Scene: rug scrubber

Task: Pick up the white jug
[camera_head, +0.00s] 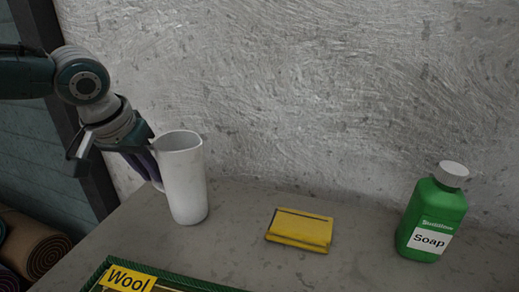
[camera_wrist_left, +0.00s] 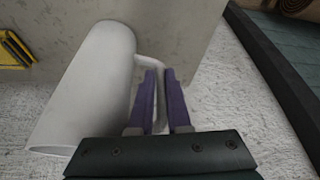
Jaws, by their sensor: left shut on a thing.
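The white jug (camera_head: 183,180) stands on the grey table at the left, close to the wall, and looks upright. In the left wrist view the jug (camera_wrist_left: 90,85) fills the left part, with its handle on the gripper side. My left gripper (camera_head: 148,166) reaches in from the left at the jug's handle side. In the left wrist view its two purple fingers (camera_wrist_left: 161,75) are shut on the jug's handle, with part of the handle between them. My right gripper is not in view.
A green soap bottle (camera_head: 432,213) with a white cap stands at the right. Rolled rugs (camera_head: 32,248) are beyond the table's left edge.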

